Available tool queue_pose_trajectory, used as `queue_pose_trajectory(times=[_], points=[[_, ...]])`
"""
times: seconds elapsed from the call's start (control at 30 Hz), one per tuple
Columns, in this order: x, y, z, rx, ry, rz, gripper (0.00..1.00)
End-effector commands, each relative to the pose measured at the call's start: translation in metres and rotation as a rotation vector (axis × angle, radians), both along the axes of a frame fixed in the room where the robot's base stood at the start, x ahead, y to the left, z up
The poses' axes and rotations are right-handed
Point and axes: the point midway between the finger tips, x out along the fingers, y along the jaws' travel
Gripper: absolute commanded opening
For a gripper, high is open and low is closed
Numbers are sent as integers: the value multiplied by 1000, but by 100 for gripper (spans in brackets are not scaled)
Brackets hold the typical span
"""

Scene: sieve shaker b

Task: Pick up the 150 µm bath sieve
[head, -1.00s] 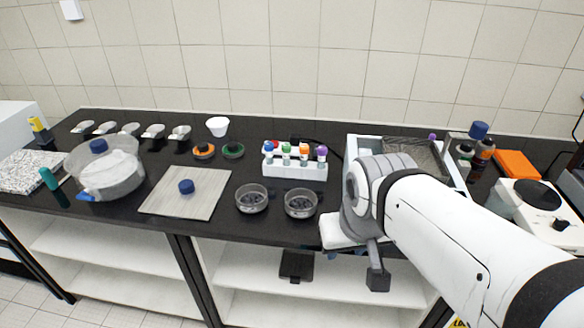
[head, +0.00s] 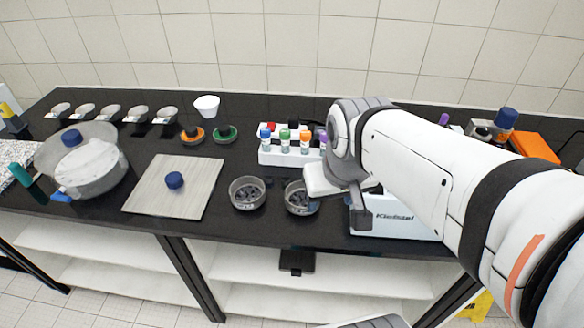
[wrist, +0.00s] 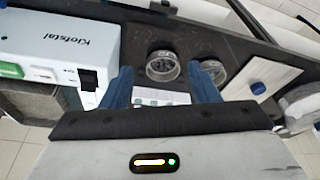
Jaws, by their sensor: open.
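No 150 µm label is readable, and I cannot tell which item is the bath sieve. The white bath labelled Klofstal (head: 400,217) stands right of centre, its basin mostly behind my arm; the wrist view shows its front panel (wrist: 52,47) and part of a grey interior (wrist: 58,103). Two round, clear-walled dishes with dark contents, a left one (head: 248,193) and a right one (head: 299,197), stand left of it; both also show in the wrist view (wrist: 162,66) (wrist: 214,70). My gripper (wrist: 160,74) is open and empty above the counter, between bath and right dish in the head view.
A white tube rack (head: 290,156) with coloured caps stands behind the dishes. A grey board (head: 193,196) with a blue knob (head: 174,180) and a large lidded bowl (head: 90,172) lie left. An orange box (head: 535,146) is right. The counter's front strip is clear.

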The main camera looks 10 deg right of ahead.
Motion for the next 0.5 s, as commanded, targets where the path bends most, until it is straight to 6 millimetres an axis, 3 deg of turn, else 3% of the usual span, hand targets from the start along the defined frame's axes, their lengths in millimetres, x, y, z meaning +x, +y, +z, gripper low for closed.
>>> queue_pose_trajectory(times=[0.27,0.5], points=[[87,-2,-45,-17,127,79,78],[159,-3,-104,-24,228,147,98]])
